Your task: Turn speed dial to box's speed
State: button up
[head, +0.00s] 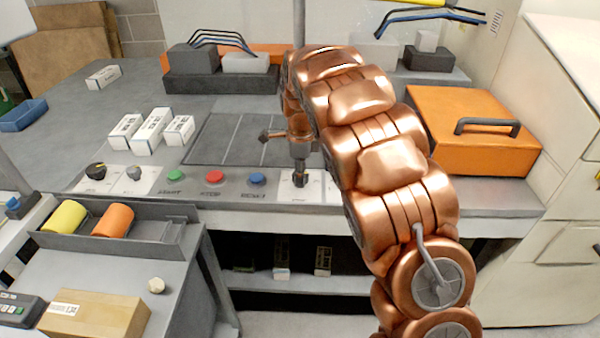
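My gripper (300,176) points down over a white plate (288,192) at the right end of the control panel. Its fingertips are at or just above a small dark part there, mostly hidden; I cannot tell if they touch it or whether they are open. A black dial (96,170) with an orange mark and a grey dial (134,173) sit at the panel's left end. Which one is the speed dial is not readable. A brown cardboard box (98,318) with a white label lies on the lower left table; its label is too small to read surely.
Green (175,175), red (214,176) and blue (257,179) buttons line the panel between the dials and my gripper. Several small white boxes (152,131) stand behind the panel. An orange case (470,150) with a grey handle is at right, beyond my arm.

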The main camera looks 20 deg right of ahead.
jog(key=o, duration=0.5)
jog(key=shift+r, duration=0.1)
jog(key=shift+r, duration=5.9)
jog(key=s+d+r+n+p, duration=0.1)
jog(key=s+n, duration=0.3)
jog(key=s, duration=0.5)
jog(key=s+d+r+n+p, duration=0.1)
jog(key=s+r+n, duration=0.1)
jog(key=s+n, duration=0.5)
jog(key=s+f+n, duration=0.2)
jog(key=s+n, duration=0.1)
jog(key=s, duration=0.6)
jog(key=s+a+f+n+g+p, duration=0.1)
jog(key=s+n, duration=0.3)
jog(key=s, duration=0.5)
jog(key=s+a+f+n, duration=0.1)
jog(key=s+f+n, duration=0.2)
jog(key=s, duration=0.6)
jog(key=shift+f+n+g, duration=0.25)
jog(key=shift+n+g, duration=0.15)
